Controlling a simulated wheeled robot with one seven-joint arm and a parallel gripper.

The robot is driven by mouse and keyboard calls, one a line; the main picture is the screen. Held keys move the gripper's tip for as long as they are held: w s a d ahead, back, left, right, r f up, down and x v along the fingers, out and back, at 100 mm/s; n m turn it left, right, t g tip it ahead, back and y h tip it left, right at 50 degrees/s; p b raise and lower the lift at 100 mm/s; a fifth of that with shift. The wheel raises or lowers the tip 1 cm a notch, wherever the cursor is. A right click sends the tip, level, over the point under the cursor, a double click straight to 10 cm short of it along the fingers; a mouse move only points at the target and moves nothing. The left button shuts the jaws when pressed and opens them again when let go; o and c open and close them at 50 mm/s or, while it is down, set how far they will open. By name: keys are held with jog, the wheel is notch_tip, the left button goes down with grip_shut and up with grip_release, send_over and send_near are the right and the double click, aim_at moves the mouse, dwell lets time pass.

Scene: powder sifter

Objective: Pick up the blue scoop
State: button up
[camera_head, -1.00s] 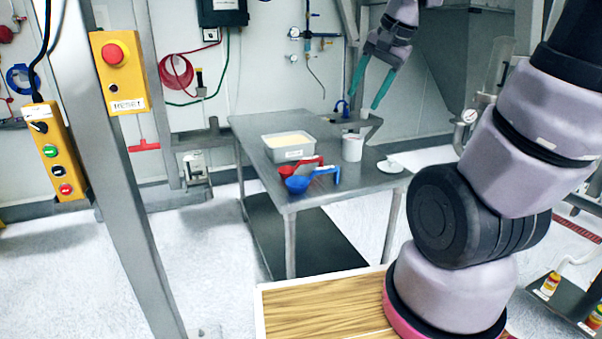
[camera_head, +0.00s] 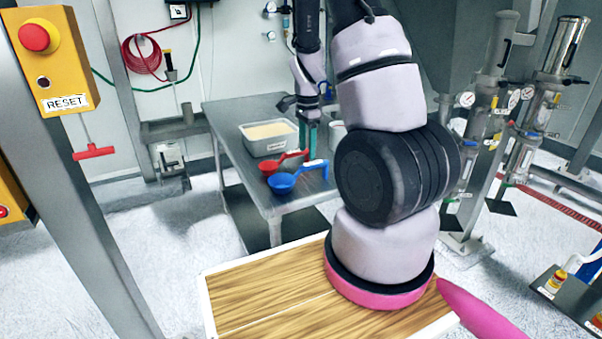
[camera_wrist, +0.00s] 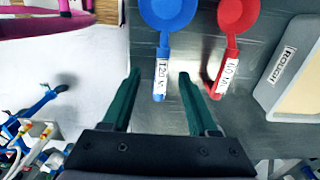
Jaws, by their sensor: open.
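The blue scoop (camera_head: 283,183) lies on the metal table (camera_head: 228,137) near its front edge, its handle pointing right in the head view. In the wrist view the blue scoop (camera_wrist: 167,12) has its bowl at the top and its labelled handle pointing down. My gripper (camera_head: 308,146) is open, with green fingers, over the table just behind the scoop's handle. In the wrist view my gripper (camera_wrist: 160,76) has the handle showing between its two fingertips. I cannot tell how high the fingers are above it. My arm hides part of the table.
A red scoop (camera_head: 270,166) lies right beside the blue one; in the wrist view the red scoop (camera_wrist: 237,14) is close to the right finger. A tub of pale powder (camera_head: 268,138) stands behind. A white container (camera_head: 337,132) is partly hidden by my arm.

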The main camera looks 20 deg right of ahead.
aim_at(307, 165)
jog(key=f, duration=0.8)
jog(key=shift+w+d+f, duration=0.1)
jog(key=shift+w+d, duration=0.05)
jog(key=shift+w, duration=0.05)
grip_shut()
